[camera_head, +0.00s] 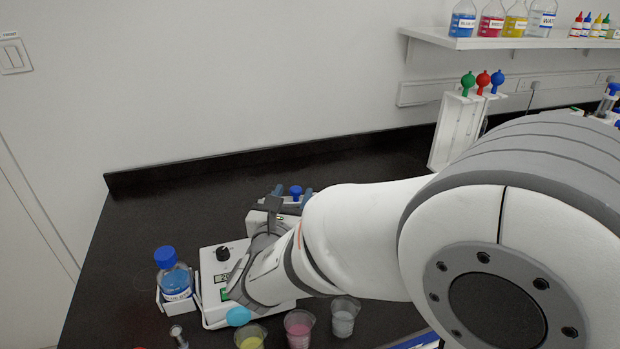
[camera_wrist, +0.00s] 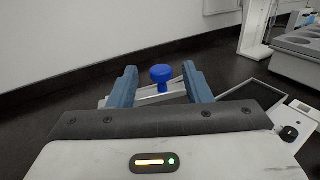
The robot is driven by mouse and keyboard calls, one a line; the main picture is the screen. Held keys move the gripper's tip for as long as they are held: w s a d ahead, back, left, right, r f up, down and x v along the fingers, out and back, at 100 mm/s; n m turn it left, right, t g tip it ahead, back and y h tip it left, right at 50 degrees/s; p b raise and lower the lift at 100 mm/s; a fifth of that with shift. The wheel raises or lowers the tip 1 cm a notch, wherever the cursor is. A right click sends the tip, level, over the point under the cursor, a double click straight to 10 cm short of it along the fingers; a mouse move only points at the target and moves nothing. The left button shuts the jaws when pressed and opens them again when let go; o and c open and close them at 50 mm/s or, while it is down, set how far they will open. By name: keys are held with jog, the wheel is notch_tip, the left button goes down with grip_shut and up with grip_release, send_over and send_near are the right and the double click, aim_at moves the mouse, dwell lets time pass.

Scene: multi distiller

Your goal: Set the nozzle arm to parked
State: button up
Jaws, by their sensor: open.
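The distiller (camera_head: 212,265) is a white unit with a black knob, a small display and a green button, partly hidden by my arm. A blue round knob (camera_wrist: 161,73) stands on a pale bar, which looks like the nozzle arm (camera_wrist: 150,97), in the wrist view. The blue knob also shows in the head view (camera_head: 296,190). My gripper (camera_wrist: 159,70) is open, with one blue finger on each side of the knob. I see gaps between fingers and knob in the wrist view. Most of the nozzle arm is hidden behind my gripper.
A bottle with a blue cap (camera_head: 173,275) stands left of the distiller. Cups with yellow (camera_head: 250,338), pink (camera_head: 299,328) and pale (camera_head: 344,318) contents stand in front. A white rack (camera_head: 455,130) stands at the back right. The black counter (camera_head: 150,205) is clear at the back left.

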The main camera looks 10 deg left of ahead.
jog(key=w, duration=0.5)
jog(key=shift+c, duration=0.2)
grip_shut()
dwell(0.3)
